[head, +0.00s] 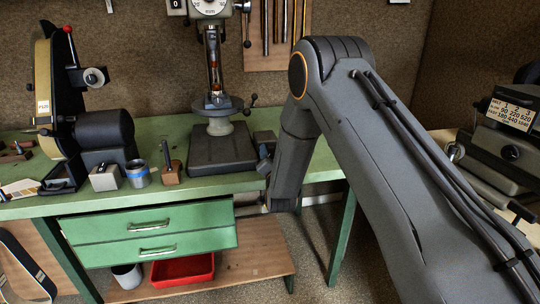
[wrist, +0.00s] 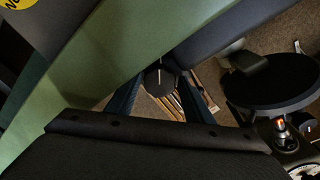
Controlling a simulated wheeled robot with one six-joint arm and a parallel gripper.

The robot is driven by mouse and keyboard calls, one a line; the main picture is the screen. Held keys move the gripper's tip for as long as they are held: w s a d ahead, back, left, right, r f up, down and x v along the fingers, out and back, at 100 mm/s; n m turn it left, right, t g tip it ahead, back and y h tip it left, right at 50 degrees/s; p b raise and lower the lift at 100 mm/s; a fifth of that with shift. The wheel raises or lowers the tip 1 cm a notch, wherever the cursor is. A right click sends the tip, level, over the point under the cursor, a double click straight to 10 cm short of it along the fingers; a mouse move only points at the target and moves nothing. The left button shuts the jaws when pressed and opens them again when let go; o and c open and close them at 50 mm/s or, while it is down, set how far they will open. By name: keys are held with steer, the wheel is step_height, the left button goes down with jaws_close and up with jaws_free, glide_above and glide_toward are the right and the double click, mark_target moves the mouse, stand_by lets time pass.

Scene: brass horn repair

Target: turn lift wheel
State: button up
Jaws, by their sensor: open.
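The grey upright machine (head: 213,70) with a dial on top stands on a dark base at the back of the bench. A small dark handle with ball ends (head: 250,101) sticks out at its right, by its round plate. I cannot tell for sure which part is the lift wheel. My gripper (head: 264,152) is low at the bench's right front, beside the machine's base and partly hidden by my arm. In the wrist view my gripper (wrist: 160,85) is open, and a dark round knob-like part (wrist: 158,76) with a pale line shows between its fingers; contact cannot be told.
The green bench (head: 150,203) has drawers below. A belt grinder (head: 95,130), a jar (head: 138,173) and small blocks stand at its left. Another machine with a number plate (head: 512,115) is at the right. A dark round plate (wrist: 270,85) lies right of my fingers in the wrist view.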

steer(key=shift+w, duration=0.1)
steer(key=c, duration=0.8)
steer(key=shift+o, duration=0.3)
steer(key=shift+m, duration=0.3)
steer(key=m+b, duration=0.2)
steer(key=m, duration=0.1)
steer(key=shift+f+m+g+b, duration=0.1)
steer(key=shift+m+g+b, duration=0.2)
steer(key=m+b, duration=0.2)
steer(key=m, duration=0.1)
steer(key=m+b, duration=0.2)
steer(key=m, duration=0.1)
steer(key=shift+m+g+y, duration=0.3)
steer(key=shift+d+m+y+b, duration=0.1)
steer(key=shift+m+y+b, duration=0.2)
steer(key=shift+m+b, duration=1.25)
steer(key=shift+m, duration=0.45)
